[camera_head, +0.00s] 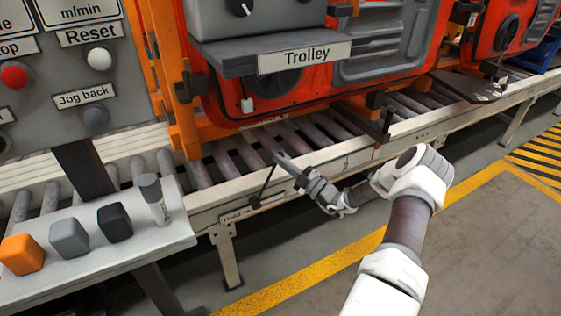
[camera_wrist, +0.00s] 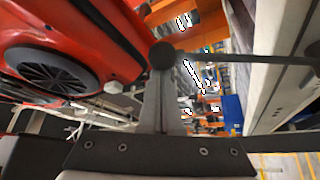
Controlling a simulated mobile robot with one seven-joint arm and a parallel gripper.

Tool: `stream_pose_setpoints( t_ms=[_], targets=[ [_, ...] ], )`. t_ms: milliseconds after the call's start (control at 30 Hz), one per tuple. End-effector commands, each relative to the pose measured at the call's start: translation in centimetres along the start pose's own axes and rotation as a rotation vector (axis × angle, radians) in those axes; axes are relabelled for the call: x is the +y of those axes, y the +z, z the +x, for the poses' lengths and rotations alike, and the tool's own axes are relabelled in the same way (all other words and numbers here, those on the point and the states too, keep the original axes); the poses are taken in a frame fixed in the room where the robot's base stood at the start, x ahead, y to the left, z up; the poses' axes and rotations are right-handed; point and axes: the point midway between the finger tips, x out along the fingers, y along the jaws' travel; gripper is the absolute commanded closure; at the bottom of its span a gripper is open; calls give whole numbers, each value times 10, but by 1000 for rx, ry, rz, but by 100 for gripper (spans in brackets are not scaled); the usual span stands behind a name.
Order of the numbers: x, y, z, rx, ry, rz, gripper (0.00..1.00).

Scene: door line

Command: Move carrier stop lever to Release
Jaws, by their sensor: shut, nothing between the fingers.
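The carrier stop lever (camera_head: 265,184) is a thin dark rod on the side rail of the roller conveyor. It leans up and to the right from its pivot, beside a small plate (camera_head: 232,217) that seems to read "Hold". In the wrist view its round black knob (camera_wrist: 163,55) is at the fingertips, with the rod running off to the right. My gripper (camera_head: 281,160) is shut and empty, its tips by the lever's upper end. I cannot tell whether they touch the knob. My fingers also show in the wrist view (camera_wrist: 160,85). No "Release" marking is readable.
An orange carrier (camera_head: 185,125) with a red door (camera_head: 310,90) stands on the conveyor rollers (camera_head: 232,160), close behind my gripper. A grey table (camera_head: 150,235) with several blocks and a grey cylinder (camera_head: 153,195) is at left. The floor at right is clear.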

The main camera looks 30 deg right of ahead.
Motion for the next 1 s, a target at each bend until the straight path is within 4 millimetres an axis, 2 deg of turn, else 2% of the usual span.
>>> stream_pose_setpoints(
  t_ms=[33, 167, 433, 500, 700, 833, 1000],
  targets=[
    [2, 4, -3, -15, 0, -4, 100],
    [5, -3, 1, -13, 0, -3, 100],
    [9, -39, 20, 4, -5, 4, 100],
    [4, -34, -3, -2, -3, 2, 100],
    [2, -35, -47, 3, -4, 2, 100],
    [0, -35, -67, 4, -3, 2, 100],
    [0, -36, -80, 7, -4, 2, 100]
  ],
)
